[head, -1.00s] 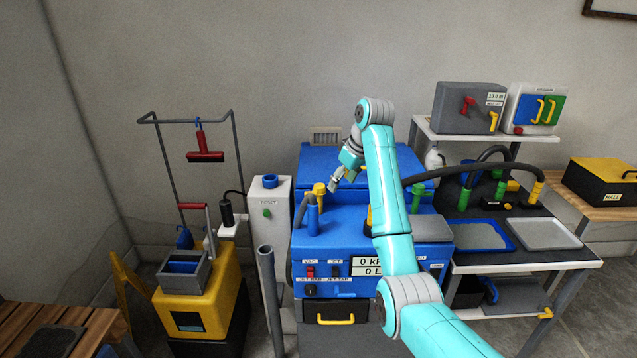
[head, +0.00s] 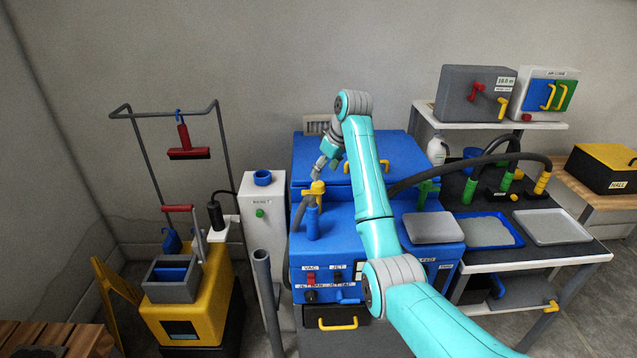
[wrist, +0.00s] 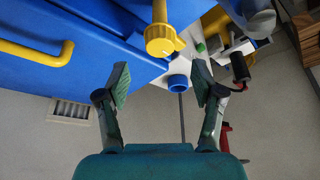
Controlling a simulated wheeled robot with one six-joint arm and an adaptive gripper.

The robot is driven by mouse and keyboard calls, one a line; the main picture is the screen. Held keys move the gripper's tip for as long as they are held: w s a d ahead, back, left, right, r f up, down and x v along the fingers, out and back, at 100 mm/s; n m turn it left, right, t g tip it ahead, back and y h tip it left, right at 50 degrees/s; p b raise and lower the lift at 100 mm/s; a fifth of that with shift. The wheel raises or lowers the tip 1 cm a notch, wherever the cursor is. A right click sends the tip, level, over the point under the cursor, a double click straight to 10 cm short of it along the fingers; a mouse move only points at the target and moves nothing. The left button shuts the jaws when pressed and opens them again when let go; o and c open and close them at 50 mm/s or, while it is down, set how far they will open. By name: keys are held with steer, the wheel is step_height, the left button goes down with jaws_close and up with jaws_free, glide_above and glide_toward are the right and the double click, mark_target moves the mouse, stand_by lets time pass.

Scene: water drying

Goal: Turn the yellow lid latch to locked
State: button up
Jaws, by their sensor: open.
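The yellow latch-like part (head: 316,188) stands at the left front of the blue lid (head: 345,158) on the blue machine. In the wrist view, the yellow part (wrist: 161,38) shows a round, knob-like end just beyond and above the fingertips. I cannot tell whether it is at locked. My gripper (head: 321,166) is close above and behind it in the head view, apart from it as far as I can see. In the wrist view my gripper (wrist: 161,84) is open, with nothing held between its fingers. My arm hides part of the machine's top.
A blue hose fitting (head: 313,220) with a grey hose stands just in front of the yellow part. A white box (head: 264,215) with a blue cup (head: 262,177) is to the left. A yellow handle (wrist: 38,52) is on the lid. The wall is behind.

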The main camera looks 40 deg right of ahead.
mark_target(319, 184)
steer(key=x, duration=0.6)
steer(key=shift+w+f, duration=0.15)
steer(key=shift+f, duration=0.2)
steer(key=c, duration=1.1)
